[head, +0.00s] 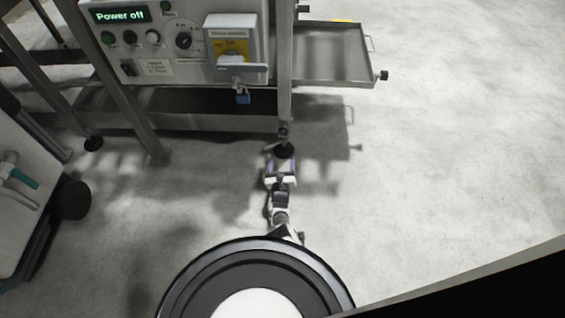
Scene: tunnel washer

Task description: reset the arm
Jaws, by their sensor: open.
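My gripper (280,165) is low in front of the machine, near the foot of its front right leg. It is open, and I see nothing held in it. My white and black arm reaches forward from my round body at the bottom of the view. The fingertips look close to the black foot (284,150) of the leg; I cannot tell whether they touch it.
The washer's control panel (130,75) reads "Power off". A blue padlock (243,95) hangs below its switch handle (242,69). A metal tray (325,72) juts out to the right. A wheeled cart (20,215) stands at the left. The floor at right is clear.

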